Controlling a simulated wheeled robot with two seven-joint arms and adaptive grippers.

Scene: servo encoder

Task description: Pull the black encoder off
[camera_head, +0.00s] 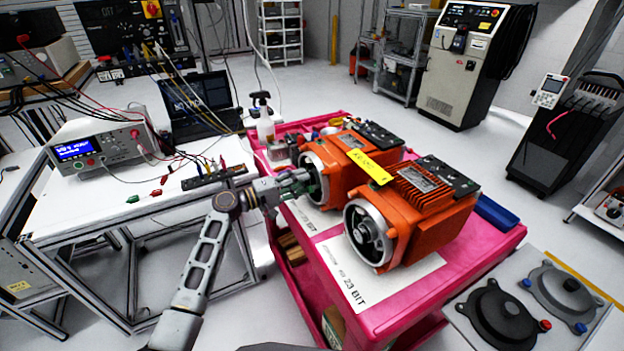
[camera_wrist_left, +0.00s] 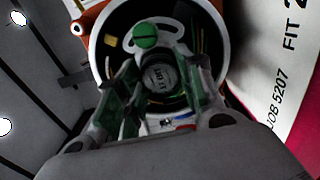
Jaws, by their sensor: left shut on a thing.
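Two orange motors lie on the pink cart, their round silver ends facing me. My left gripper (camera_head: 306,184) reaches into the open end of the far motor (camera_head: 341,170). In the left wrist view, its fingers are shut on the black encoder (camera_wrist_left: 160,76), a dark round body with a printed label, inside the silver ring. The encoder appears seated within the ring; its depth is hard to judge. My right gripper is not in view.
The near motor (camera_head: 417,208) stands close beside the far one. A yellow tag (camera_head: 370,167) lies across the motors. The pink cart (camera_head: 470,262) holds a white printed sheet. A bench with a meter (camera_head: 97,150) and leads is at left. A plate with discs (camera_head: 505,313) is lower right.

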